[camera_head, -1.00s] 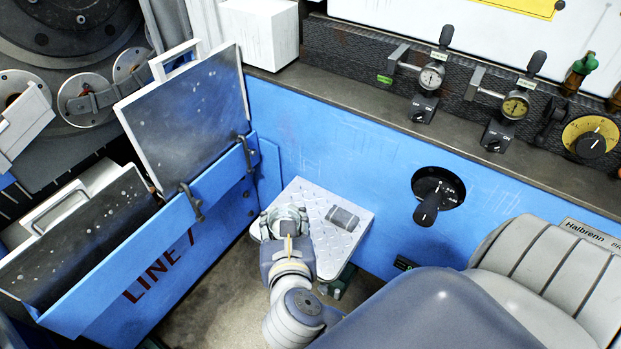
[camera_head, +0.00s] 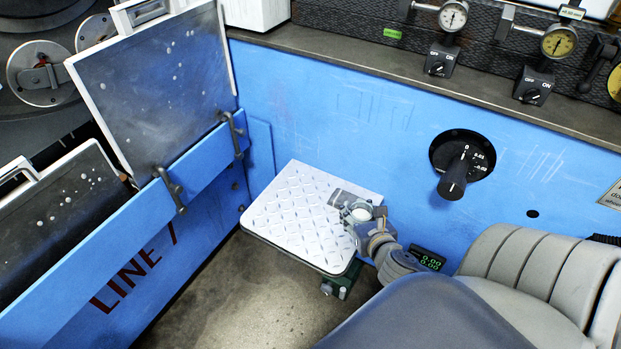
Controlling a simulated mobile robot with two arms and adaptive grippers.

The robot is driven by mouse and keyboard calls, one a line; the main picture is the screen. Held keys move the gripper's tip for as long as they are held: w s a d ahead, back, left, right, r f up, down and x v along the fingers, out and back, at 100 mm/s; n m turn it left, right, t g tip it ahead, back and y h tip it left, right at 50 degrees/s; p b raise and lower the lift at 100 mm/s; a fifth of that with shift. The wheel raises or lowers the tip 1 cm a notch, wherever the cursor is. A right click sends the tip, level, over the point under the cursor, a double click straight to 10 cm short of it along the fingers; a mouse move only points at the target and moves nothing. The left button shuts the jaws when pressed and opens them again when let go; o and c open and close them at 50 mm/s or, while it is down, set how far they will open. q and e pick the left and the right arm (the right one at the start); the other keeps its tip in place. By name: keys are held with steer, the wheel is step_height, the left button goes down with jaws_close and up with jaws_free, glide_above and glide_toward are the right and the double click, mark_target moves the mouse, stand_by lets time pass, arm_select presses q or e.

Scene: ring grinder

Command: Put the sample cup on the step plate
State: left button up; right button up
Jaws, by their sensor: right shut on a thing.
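The step plate (camera_head: 290,215) is a white, diamond-patterned plate low in front of the blue machine wall. My right gripper (camera_head: 359,214) is over the right edge of this plate, its arm coming in from the lower right. It is shut on a small, pale, round thing that looks like the sample cup (camera_head: 362,213). The fingers partly hide the cup, and I cannot tell whether its base touches the plate. My left gripper is not in view.
A raised grey hatch lid (camera_head: 155,90) and the blue "LINE 7" panel (camera_head: 135,255) stand to the left. A black dial (camera_head: 455,175) juts from the wall at right. A small green-digit display (camera_head: 428,259) is near my right arm. The plate's left and middle are clear.

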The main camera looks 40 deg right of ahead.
steer(key=b, duration=0.2)
glide_above(297, 217)
steer(key=s+d, duration=0.1)
steer(key=s, duration=0.1)
steer(key=shift+w+f, duration=0.2)
steer(key=shift+f, duration=0.55)
steer(key=shift+w+a+b, duration=0.3)
steer(key=shift+w+a, duration=0.1)
steer(key=shift+w, duration=0.2)
arm_select(q)
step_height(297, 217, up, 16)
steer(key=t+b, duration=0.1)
steer(key=b, duration=0.1)
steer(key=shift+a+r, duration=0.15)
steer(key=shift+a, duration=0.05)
arm_select(e)
step_height(297, 217, down, 4)
steer(key=shift+w+r, duration=0.1)
steer(key=shift+r, duration=0.15)
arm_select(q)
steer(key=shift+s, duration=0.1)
arm_select(e)
steer(key=shift+a+f, duration=0.1)
steer(key=o, duration=1.3)
steer(key=shift+c, duration=0.2)
